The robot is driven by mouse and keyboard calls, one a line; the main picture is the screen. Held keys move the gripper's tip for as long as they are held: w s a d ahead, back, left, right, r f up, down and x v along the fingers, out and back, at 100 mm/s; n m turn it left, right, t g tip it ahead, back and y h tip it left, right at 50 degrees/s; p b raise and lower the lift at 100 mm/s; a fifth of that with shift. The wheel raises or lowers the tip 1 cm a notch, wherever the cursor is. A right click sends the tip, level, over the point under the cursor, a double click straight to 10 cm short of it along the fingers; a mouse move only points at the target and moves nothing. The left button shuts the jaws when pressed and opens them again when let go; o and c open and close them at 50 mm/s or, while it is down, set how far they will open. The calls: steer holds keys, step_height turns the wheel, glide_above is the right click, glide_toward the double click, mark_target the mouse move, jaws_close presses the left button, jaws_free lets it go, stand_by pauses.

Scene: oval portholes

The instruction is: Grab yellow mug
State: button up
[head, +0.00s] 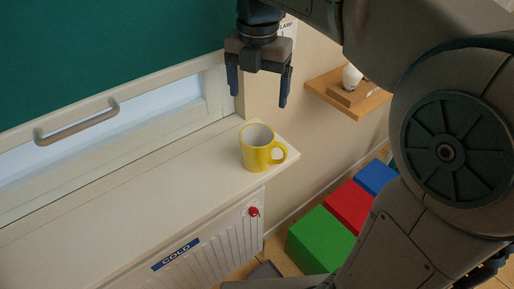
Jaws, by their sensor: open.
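A yellow mug (256,155) with a white inside stands upright on the right end of a white ledge (130,185) in the head view. Its handle points right. My gripper (258,92) is open and empty, pointing down. In the picture it appears above the mug, apart from it; how far in depth I cannot tell. Nothing hides the mug.
A window frame with a grey handle (77,121) and a green panel (110,50) are behind the ledge. A radiator (205,255) with a red knob is below. A wooden shelf (375,103) and green, red and blue blocks (348,206) are at the right.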

glide_toward(257, 139)
steer(key=s+f, duration=0.1)
steer(key=s, duration=0.2)
steer(key=shift+s+a+f+p, duration=0.1)
steer(key=shift+s+f+p, duration=0.1)
steer(key=shift+f, duration=1.15)
steer(key=shift+s+f+p, duration=0.1)
steer(key=shift+f+p, duration=0.05)
steer(key=shift+f, duration=1.2)
steer(key=c, duration=0.9)
